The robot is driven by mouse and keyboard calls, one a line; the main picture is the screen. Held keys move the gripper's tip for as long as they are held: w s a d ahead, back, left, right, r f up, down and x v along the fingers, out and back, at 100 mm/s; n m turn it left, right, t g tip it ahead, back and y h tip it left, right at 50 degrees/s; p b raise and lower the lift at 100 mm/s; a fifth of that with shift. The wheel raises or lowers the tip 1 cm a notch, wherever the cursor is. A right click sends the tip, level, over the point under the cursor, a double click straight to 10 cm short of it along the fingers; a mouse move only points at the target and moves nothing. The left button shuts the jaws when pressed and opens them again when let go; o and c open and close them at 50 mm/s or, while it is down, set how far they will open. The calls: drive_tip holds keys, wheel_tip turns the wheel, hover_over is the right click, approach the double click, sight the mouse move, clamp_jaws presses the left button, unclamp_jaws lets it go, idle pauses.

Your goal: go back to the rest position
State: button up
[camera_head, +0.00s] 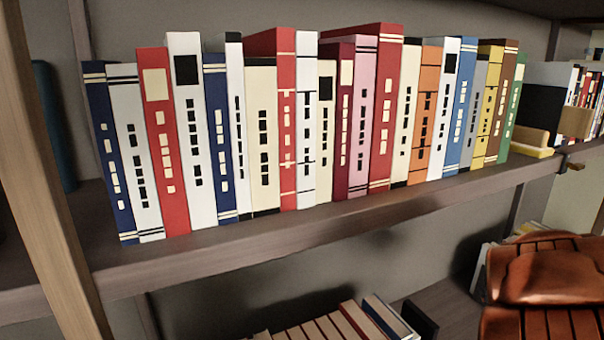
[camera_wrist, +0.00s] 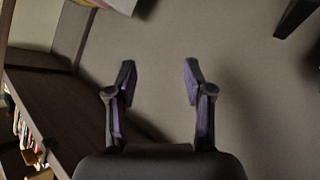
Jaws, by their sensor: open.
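My gripper (camera_wrist: 158,80) shows in the wrist view with its two fingers spread apart. Nothing is between the fingers; a plain grey-brown surface lies behind them. My gripper does not show in the head view. A row of upright books (camera_head: 270,130) stands on the wooden shelf (camera_head: 300,226) in the head view.
A wooden upright (camera_head: 45,170) stands at the left. A yellow bookend (camera_head: 530,150) is at the row's right end. Below are more books (camera_head: 320,328) and a brown leather-like object (camera_head: 545,275). The wrist view shows dark shelving (camera_wrist: 60,115) at left and a dark object (camera_wrist: 296,15) at upper right.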

drive_tip(key=s+a+r+m+g+h+p, duration=0.25)
drive_tip(key=s+a+r+g+p, duration=0.2)
drive_tip(key=s+r+p, duration=0.55)
drive_tip(key=s+a+r+g+y+p, duration=0.3)
drive_tip(key=s+a+r+p, duration=0.3)
drive_tip(key=s+a, duration=0.5)
drive_tip(key=s+a+r+g+y+p, duration=0.3)
drive_tip(key=s+a+r+g+p, duration=0.3)
drive_tip(key=s+a, duration=0.6)
drive_tip(key=s, duration=0.3)
drive_tip(key=shift+a, duration=0.15)
drive_tip(key=shift+g+y, duration=0.25)
drive_tip(key=shift+c, duration=0.3)
